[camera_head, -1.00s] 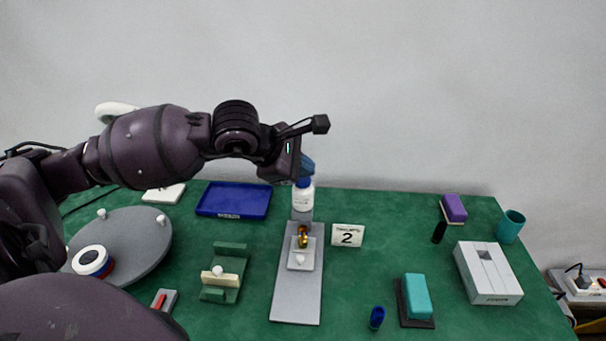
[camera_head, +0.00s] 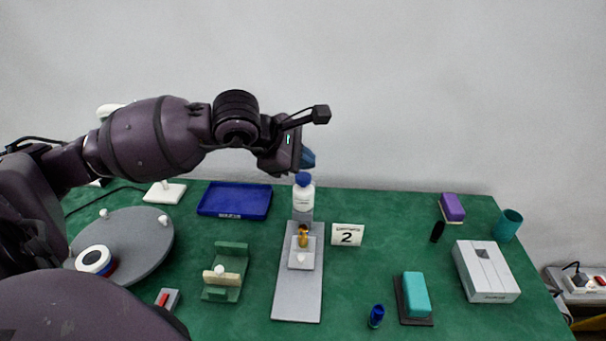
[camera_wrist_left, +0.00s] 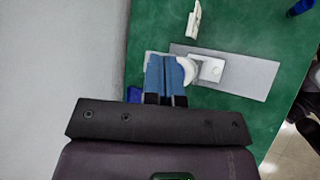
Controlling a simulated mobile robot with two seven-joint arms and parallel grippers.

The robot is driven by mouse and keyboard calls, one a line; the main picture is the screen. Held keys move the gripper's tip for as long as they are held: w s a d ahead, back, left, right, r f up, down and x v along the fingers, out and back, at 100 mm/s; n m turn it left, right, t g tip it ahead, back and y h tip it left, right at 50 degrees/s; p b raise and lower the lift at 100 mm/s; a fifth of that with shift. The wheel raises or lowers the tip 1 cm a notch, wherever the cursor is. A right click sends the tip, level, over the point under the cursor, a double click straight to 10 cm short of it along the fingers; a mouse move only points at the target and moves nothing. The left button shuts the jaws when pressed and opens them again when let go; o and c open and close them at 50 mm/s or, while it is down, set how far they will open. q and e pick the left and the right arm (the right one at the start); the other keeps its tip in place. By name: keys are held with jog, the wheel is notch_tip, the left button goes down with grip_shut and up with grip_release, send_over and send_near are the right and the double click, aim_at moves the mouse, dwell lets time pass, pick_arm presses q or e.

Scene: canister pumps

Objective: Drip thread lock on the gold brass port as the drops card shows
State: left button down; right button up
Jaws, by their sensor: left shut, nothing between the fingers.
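The gold brass port (camera_head: 303,238) stands on a light square block on a long grey plate (camera_head: 297,298). The drops card (camera_head: 347,235) beside it reads "2". A white bottle with a blue cap (camera_head: 303,196) stands upright at the plate's far end. My left gripper (camera_head: 308,159) is above the bottle, apart from its cap in the head view. In the left wrist view its blue fingers (camera_wrist_left: 166,76) are shut and empty, partly covering white shapes by the plate (camera_wrist_left: 245,76). My right gripper is not in view.
A blue tray (camera_head: 234,199) and grey turntable (camera_head: 125,245) lie left. A green holder (camera_head: 226,271) is left of the plate. A teal block (camera_head: 416,294), grey box (camera_head: 486,271) and teal cup (camera_head: 508,225) are right.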

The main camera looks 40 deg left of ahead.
aim_at(303, 178)
pick_arm(q)
jog(key=shift+r+p, duration=1)
jog(key=shift+r, duration=1.6)
jog(key=shift+s+f, duration=0.1)
jog(key=shift+f, duration=0.05)
